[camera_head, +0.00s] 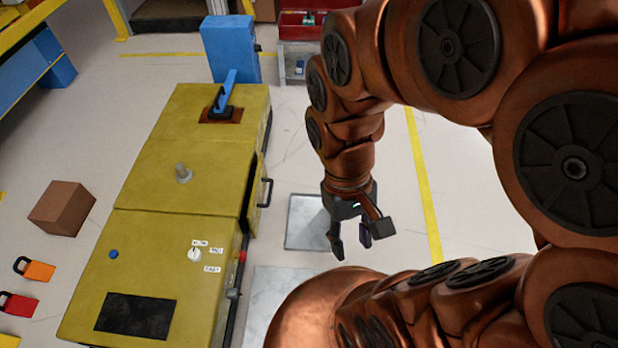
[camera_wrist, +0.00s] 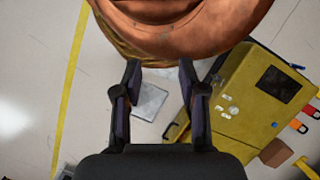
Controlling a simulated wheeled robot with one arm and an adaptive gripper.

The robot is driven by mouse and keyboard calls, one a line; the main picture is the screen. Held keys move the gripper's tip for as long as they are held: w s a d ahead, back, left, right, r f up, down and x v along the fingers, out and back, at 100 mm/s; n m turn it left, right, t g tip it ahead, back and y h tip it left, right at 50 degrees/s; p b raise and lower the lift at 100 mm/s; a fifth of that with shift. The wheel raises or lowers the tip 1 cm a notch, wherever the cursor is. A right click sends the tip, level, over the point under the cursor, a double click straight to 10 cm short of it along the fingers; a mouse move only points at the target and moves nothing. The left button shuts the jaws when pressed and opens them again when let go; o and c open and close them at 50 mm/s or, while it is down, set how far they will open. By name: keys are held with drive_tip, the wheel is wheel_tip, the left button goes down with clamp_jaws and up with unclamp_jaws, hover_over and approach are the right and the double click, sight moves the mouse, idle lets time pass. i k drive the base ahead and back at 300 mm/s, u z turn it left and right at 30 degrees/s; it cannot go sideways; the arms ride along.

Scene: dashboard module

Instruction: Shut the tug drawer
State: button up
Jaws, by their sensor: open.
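The yellow dashboard module (camera_head: 150,230) stands left of centre, with a blue lever on top. A drawer (camera_head: 257,190) with a dark bar handle (camera_head: 267,192) sticks out a little from its right side, with a dark gap along its top edge. My gripper (camera_head: 351,243) hangs to the right of the handle, apart from it, with its fingers spread and empty.
Pale metal plates (camera_head: 308,222) lie on the floor right of the module. A brown box (camera_head: 62,208) and coloured padlock-like tags (camera_head: 36,269) lie to its left. A blue cabinet (camera_head: 231,50) and red bin (camera_head: 300,24) stand behind.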

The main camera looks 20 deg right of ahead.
sight(253, 216)
drive_tip(key=z, duration=0.45)
drive_tip(key=i, duration=0.4)
drive_tip(key=u, duration=1.55)
